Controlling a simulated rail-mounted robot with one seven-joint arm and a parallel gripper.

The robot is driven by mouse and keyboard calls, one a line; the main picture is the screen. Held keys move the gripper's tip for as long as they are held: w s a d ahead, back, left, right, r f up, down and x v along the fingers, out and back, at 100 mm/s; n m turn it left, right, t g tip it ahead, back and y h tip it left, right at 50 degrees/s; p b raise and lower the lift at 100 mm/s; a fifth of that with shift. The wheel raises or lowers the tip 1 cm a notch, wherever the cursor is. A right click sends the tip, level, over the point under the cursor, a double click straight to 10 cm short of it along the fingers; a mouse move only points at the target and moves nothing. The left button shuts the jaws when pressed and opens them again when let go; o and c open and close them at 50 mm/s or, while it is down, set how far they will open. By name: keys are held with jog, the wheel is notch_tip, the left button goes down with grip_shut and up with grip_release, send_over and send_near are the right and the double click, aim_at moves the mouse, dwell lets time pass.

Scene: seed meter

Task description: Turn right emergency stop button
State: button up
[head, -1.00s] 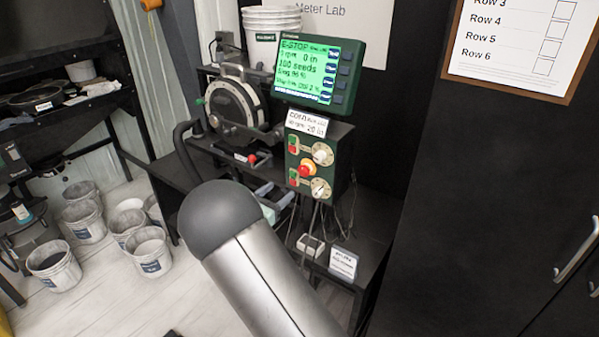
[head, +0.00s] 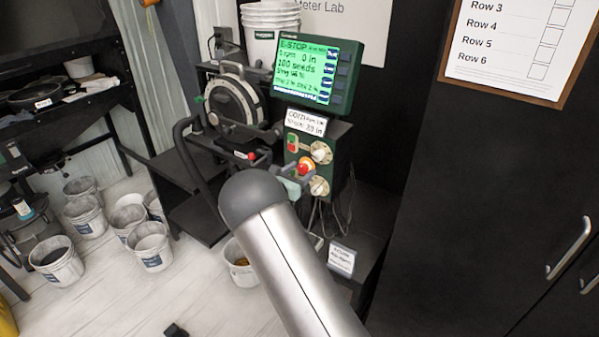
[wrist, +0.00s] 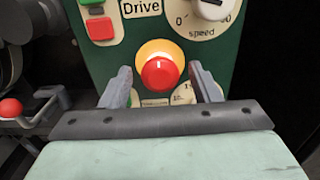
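In the wrist view the button (wrist: 160,73) is in the middle, facing me. My gripper (wrist: 164,80) is open, with one finger on each side of the button. Gaps show between the button and both fingers, and I cannot tell whether the fingertips reach past its cap. In the head view my arm hides part of the gripper and the box's lower left. The screen (head: 317,72) above reads E-STOP.
A speed dial (wrist: 212,8) and green and red push buttons (wrist: 100,28) lie above the emergency stop. A red ball knob (wrist: 11,108) is at the left. A black cabinet (head: 480,200) stands at the right. Several white buckets (head: 150,247) stand on the floor.

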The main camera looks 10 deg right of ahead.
jog(key=c, duration=0.8)
jog(key=shift+c, duration=0.2)
